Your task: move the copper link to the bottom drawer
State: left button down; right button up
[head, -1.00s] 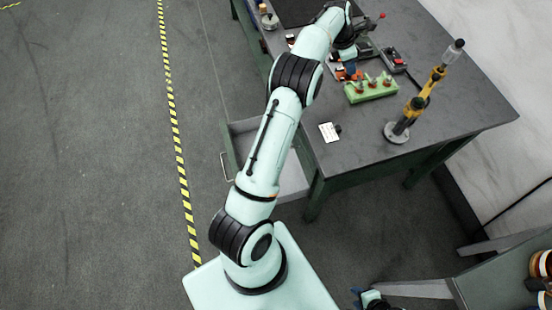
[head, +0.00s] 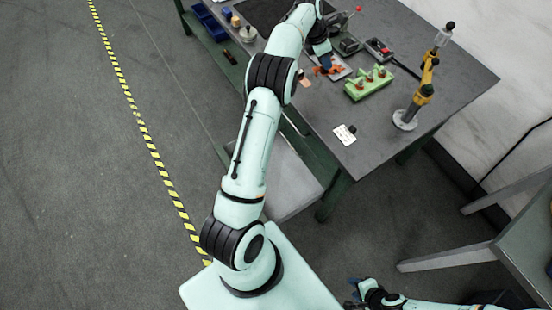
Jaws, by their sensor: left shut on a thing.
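My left gripper (head: 326,63) is over the workbench (head: 385,125), with its blue fingers close above an orange-red item (head: 332,70) on a pale plate. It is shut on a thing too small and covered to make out. I cannot pick out the copper link for certain; a small copper-coloured piece (head: 303,78) lies on the bench beside my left arm. A pulled-out grey drawer (head: 292,185) stands open below the bench front, partly hidden by my arm; I cannot tell its level. My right gripper (head: 354,291) is low at the bottom edge, away from the bench, its jaw state unclear.
A green block with several pegs (head: 369,83), a yellow tool stand (head: 420,95) and a white card (head: 344,134) are on the bench. Blue bins (head: 212,22) are at the far left corner. Another table (head: 530,245) stands at right. The floor at left is clear.

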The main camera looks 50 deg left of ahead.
aim_at(277, 174)
jog(key=k+j+z, duration=0.35)
jog(key=k+j, duration=0.2)
jog(key=j, duration=0.2)
jog(key=k+j+z, duration=0.35)
jog(key=k+j, duration=0.2)
jog(key=i+j, duration=0.1)
jog(key=i, duration=0.2)
jog(key=l+z, duration=0.05)
